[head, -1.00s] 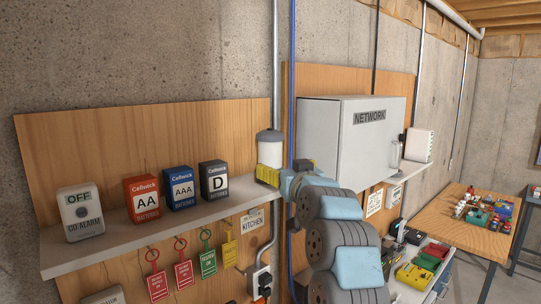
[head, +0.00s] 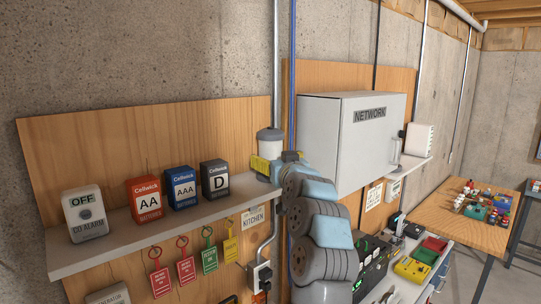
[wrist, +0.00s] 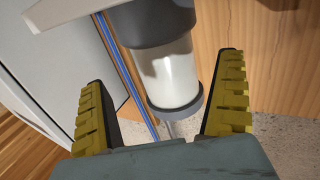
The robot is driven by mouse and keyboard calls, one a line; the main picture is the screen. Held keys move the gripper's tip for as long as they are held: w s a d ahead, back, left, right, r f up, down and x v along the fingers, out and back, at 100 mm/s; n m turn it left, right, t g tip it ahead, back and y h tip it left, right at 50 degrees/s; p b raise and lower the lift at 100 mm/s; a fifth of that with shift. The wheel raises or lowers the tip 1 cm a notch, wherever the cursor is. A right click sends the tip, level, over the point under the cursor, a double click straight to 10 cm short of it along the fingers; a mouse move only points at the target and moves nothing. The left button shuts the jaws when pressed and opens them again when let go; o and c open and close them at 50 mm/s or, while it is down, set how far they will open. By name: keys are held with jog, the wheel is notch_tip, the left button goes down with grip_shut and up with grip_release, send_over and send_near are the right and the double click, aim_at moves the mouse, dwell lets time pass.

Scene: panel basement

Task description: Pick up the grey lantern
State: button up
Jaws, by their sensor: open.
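The grey lantern (head: 269,143), a pale cylinder with grey ends, stands at the right end of the long wall shelf (head: 160,226). In the wrist view the lantern (wrist: 168,68) appears inverted, with a clear-white body between two dark grey ends. My gripper (head: 264,167) has yellow ribbed fingers and is in front of the lantern's lower part in the head view, hiding its base. In the wrist view my gripper (wrist: 160,85) is open, with one finger on each side of the lantern and visible gaps to both. Contact cannot be seen.
Left along the shelf stand the D battery box (head: 214,180), AAA box (head: 181,188), AA box (head: 145,199) and CO alarm (head: 85,213). A blue pipe (head: 291,70) and the network cabinet (head: 350,145) are close on the right. Tags hang below the shelf.

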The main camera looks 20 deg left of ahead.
aim_at(270, 155)
jog(key=shift+w+a+p, duration=0.75)
jog(key=shift+w+a, duration=0.1)
jog(key=shift+a, duration=0.15)
jog(key=shift+f+p+x, duration=0.2)
jog(key=shift+p+x, duration=0.1)
jog(key=shift+x, duration=0.8)
jog(key=c, duration=1.3)
